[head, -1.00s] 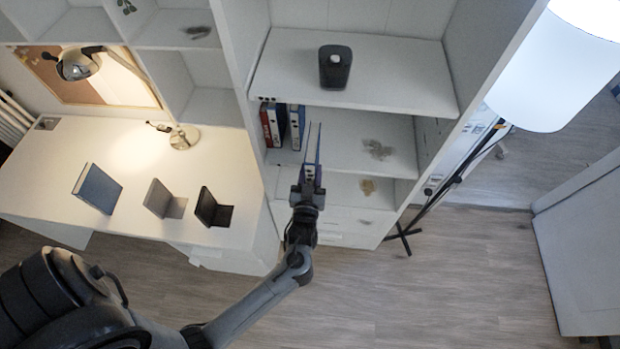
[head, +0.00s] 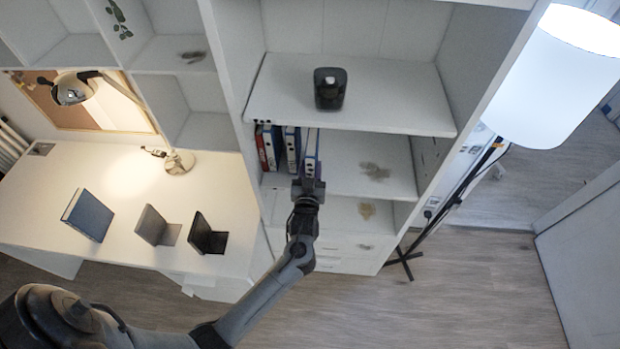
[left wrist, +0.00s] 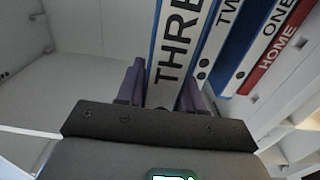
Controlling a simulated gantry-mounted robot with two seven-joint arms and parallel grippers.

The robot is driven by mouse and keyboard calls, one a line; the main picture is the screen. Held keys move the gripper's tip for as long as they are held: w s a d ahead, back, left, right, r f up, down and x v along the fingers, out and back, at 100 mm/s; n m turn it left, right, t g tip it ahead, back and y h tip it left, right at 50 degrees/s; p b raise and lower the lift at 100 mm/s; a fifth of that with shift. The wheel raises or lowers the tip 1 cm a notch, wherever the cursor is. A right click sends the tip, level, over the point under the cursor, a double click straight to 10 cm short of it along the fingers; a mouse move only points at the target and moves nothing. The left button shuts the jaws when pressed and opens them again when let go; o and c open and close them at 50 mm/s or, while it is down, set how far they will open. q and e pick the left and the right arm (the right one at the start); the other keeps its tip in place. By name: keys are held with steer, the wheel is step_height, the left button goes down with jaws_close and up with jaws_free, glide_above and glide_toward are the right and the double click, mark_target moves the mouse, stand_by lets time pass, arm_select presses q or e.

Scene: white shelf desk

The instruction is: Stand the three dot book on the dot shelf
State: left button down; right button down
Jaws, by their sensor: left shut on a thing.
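My left gripper (head: 308,188) is shut on the three dot book (head: 311,150), a white and blue binder held upright by its lower spine. The left wrist view shows the word THREE on the book (left wrist: 182,45) between the purple fingers (left wrist: 163,96). The book is inside the middle shelf (head: 345,180), right of the binders TWO (head: 291,145), ONE (head: 273,147) and red HOME (head: 262,150). Small dark dots (head: 262,121) mark the board edge above. I cannot tell whether the book's bottom touches the shelf. My right gripper is not in view.
A black speaker-like device (head: 329,88) stands on the board above. The shelf right of the book is free except for a dark stain (head: 374,171). A blue book (head: 88,215) and bookends (head: 207,235) stand on the desk. A floor lamp (head: 550,85) is at right.

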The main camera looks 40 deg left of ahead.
arm_select(q)
steer(key=f+b+x, duration=0.1)
steer(key=b+x, duration=0.4)
steer(key=x, duration=0.5)
steer(key=shift+f+b, duration=0.2)
steer(key=shift+b, duration=0.15)
steer(key=shift+a, duration=0.1)
stand_by(0.4)
steer(key=c, duration=0.6)
jaws_free()
steer(key=shift+c, duration=0.2)
steer(key=shift+f, duration=0.2)
steer(key=v, duration=1)
steer(key=shift+s+d+r, duration=0.1)
steer(key=shift+s+d, duration=0.2)
